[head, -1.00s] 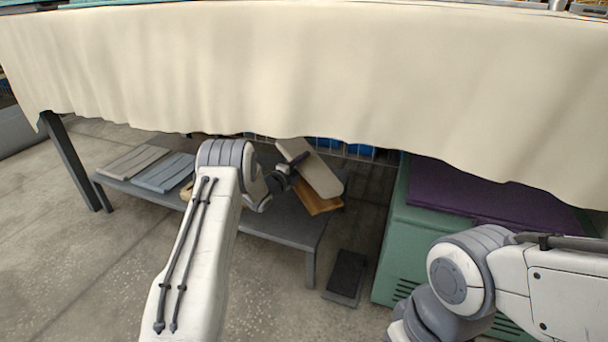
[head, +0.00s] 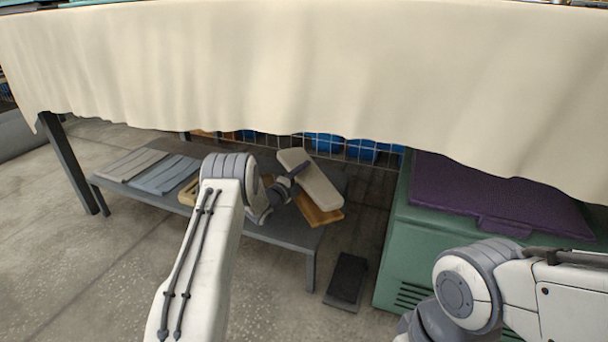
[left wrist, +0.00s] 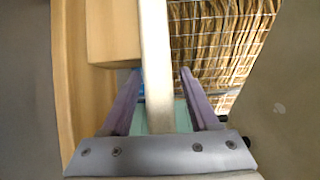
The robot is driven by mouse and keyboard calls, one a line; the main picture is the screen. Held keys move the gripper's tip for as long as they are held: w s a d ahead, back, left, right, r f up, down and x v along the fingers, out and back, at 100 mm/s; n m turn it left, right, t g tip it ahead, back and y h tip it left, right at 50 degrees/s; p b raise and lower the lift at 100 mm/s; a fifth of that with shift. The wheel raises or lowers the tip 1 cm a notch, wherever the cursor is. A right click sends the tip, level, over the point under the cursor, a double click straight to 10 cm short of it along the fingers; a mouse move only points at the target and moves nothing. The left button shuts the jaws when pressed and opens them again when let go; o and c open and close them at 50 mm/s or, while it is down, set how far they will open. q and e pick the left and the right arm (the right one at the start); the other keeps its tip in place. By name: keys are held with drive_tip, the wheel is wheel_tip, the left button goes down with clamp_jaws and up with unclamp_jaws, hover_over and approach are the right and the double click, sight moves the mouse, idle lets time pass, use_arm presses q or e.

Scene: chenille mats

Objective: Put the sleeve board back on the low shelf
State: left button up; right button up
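The sleeve board has a pale padded top (head: 318,185) over a wooden base (head: 322,215), and it sits at the right end of the low shelf (head: 278,228). My left gripper (head: 290,177) is at the left edge of the padded top. In the left wrist view, the pale top (left wrist: 157,60) shows edge-on between my two fingers (left wrist: 162,85), with a visible gap on the right side. The wooden block (left wrist: 112,30) and base (left wrist: 68,100) lie to the left there. My right gripper is out of the head view; only its arm shows.
Grey-blue folded mats (head: 165,174) lie at the shelf's left, with a wooden item (head: 188,193) beside them. A cream cloth (head: 300,70) hangs above. A green cabinet (head: 425,235) with a purple mat (head: 500,195) stands right. A wire grid with blue bins (head: 362,150) is behind.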

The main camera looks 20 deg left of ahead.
use_arm(q)
drive_tip(key=shift+r, duration=0.2)
drive_tip(key=shift+s+a+r+p, duration=0.1)
drive_tip(key=shift+s+p, duration=0.25)
drive_tip(key=shift+p, duration=0.15)
drive_tip(key=p+v, duration=0.6)
drive_tip(key=v, duration=0.4)
drive_tip(key=shift+s, duration=0.25)
drive_tip(key=shift+s+a, duration=0.1)
drive_tip(key=shift+s, duration=0.3)
